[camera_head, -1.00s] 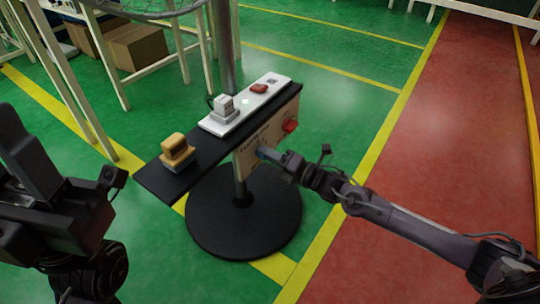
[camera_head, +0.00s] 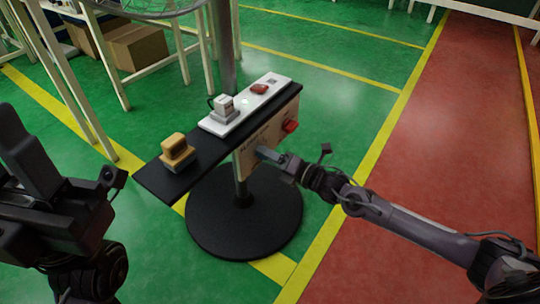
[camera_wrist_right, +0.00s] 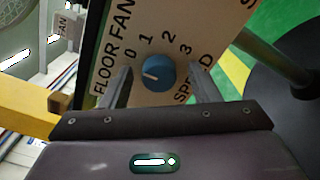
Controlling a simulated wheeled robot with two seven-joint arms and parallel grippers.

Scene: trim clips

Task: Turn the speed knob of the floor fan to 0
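The floor fan's control panel (camera_head: 246,160) is a beige plate under a dark shelf, on a pole with a round black base. In the right wrist view, the blue speed knob (camera_wrist_right: 161,68) sits on the panel (camera_wrist_right: 222,22) beside the marks 0, 1, 2 and 3. Its white pointer is turned to the left, on the side of the 0. My right gripper (camera_wrist_right: 159,80) is open with a finger on each side of the knob, gaps visible; in the head view its tip (camera_head: 265,154) is at the panel. My left gripper (camera_head: 28,155) is at the left edge, away from the fan.
A red knob or button (camera_head: 290,126) is on the panel right of my gripper. On the shelf (camera_head: 222,140) stand a yellow block (camera_head: 176,148), a grey-white device (camera_head: 224,106) and a red item (camera_head: 258,89). The black base (camera_head: 245,228) is on the green floor.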

